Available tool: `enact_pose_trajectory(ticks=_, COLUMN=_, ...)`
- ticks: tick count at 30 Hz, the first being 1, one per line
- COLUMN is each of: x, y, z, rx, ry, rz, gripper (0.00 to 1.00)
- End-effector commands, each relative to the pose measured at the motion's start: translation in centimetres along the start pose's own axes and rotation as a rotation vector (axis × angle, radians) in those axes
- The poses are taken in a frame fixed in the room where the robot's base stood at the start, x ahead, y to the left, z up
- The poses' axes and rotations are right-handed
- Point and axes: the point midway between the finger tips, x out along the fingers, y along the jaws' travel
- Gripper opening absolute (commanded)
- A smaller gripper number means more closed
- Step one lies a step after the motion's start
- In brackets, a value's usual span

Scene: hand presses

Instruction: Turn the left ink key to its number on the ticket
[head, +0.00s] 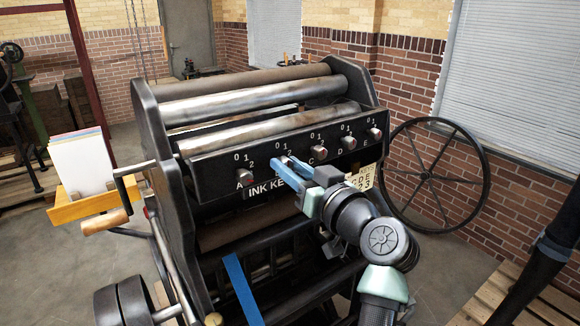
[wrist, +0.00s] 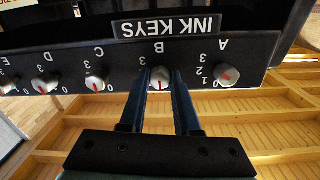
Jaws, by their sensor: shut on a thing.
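The ink keys are a row of round metal knobs with red pointer marks on the press's black panel, lettered A to E. Key A (head: 244,175), the leftmost in the head view, stands free; in the wrist view (wrist: 226,76) its mark is slanted. My gripper (head: 284,161) is at key B, one place right of A. In the wrist view, which is upside down, its two blue fingers are shut on key B (wrist: 160,77), whose mark looks vertical. The ticket (head: 365,181) is partly hidden behind my arm; only "CDE" and a "23" show clearly.
Key C (head: 319,152) is close to the right of my gripper, with key D (head: 348,143) and key E (head: 374,133) beyond. Rollers (head: 250,101) lie above the panel. A crank handle (head: 105,221) and a spoked wheel (head: 433,172) flank the press.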

Motion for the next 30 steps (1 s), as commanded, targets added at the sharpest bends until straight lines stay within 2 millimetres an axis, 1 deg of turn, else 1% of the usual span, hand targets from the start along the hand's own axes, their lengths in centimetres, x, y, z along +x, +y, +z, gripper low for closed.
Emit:
enact_pose_trajectory(ticks=5, x=-0.02, y=0.04, z=-0.01, rx=0.030, ry=-0.001, rz=0.001, gripper=0.00)
enact_pose_trajectory(ticks=11, x=-0.04, y=0.07, z=-0.04, rx=0.131, ry=-0.004, rz=0.002, gripper=0.00)
enact_pose_trajectory(ticks=17, x=-0.03, y=0.08, z=-0.10, rx=0.297, ry=-0.010, rz=0.003, gripper=0.00)
enact_pose_trajectory(ticks=30, x=-0.01, y=0.09, z=-0.16, rx=0.717, ry=-0.026, rz=0.005, gripper=0.00)
